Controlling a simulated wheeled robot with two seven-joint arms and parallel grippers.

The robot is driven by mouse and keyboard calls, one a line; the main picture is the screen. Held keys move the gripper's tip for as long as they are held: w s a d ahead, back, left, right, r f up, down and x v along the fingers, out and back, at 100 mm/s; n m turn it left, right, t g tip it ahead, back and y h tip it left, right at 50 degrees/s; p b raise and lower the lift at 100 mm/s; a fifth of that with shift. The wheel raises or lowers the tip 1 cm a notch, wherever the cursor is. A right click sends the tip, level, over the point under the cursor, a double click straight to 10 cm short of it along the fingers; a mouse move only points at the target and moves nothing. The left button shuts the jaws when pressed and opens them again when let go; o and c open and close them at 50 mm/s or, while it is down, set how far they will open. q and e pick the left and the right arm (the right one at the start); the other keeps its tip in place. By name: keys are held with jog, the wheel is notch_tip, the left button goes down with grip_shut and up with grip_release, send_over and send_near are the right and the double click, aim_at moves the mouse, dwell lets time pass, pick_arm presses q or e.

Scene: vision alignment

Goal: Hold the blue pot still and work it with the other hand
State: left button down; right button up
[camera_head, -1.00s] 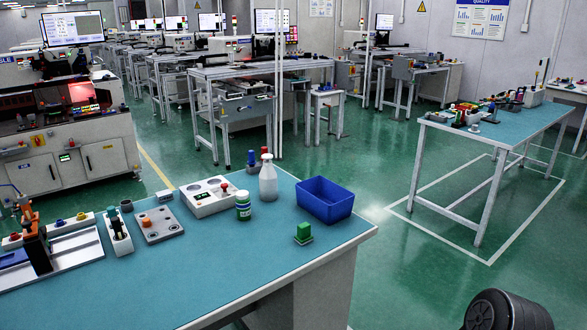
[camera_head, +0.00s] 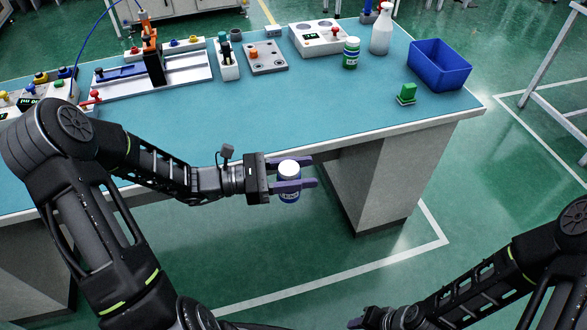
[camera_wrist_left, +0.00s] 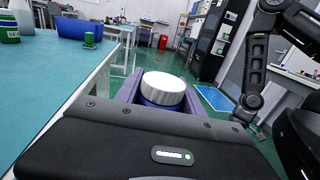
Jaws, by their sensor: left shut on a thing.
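The blue pot (camera_head: 289,169) has a white lid and a blue body. My left gripper (camera_head: 309,172) is shut on it, with one purple finger on each side, and holds it upright in the air in front of the bench's near edge. In the left wrist view the white lid of the pot (camera_wrist_left: 164,88) shows between the fingers, with a little blue below it. My right gripper (camera_head: 362,320) is at the bottom edge of the head view, apart from the pot. It is mostly cut off, and its jaws cannot be made out.
The bench (camera_head: 330,105) has a teal top. On it stand a blue bin (camera_head: 440,66), a green block (camera_head: 406,94), a green pot with a white lid (camera_head: 351,54), a white bottle (camera_head: 381,30) and several fixtures along the back. The space right of the held pot is free.

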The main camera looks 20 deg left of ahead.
pick_arm(q)
jog(key=s+d+r+m+g+h, duration=0.1)
jog(key=d+r+m+g, duration=0.2)
jog(key=d+r, duration=0.4)
jog(key=shift+s+d+r+g+h, duration=0.2)
jog(key=shift+d+r+g+h, duration=0.15)
jog(key=shift+r+g, duration=0.35)
jog(key=shift+f, duration=0.1)
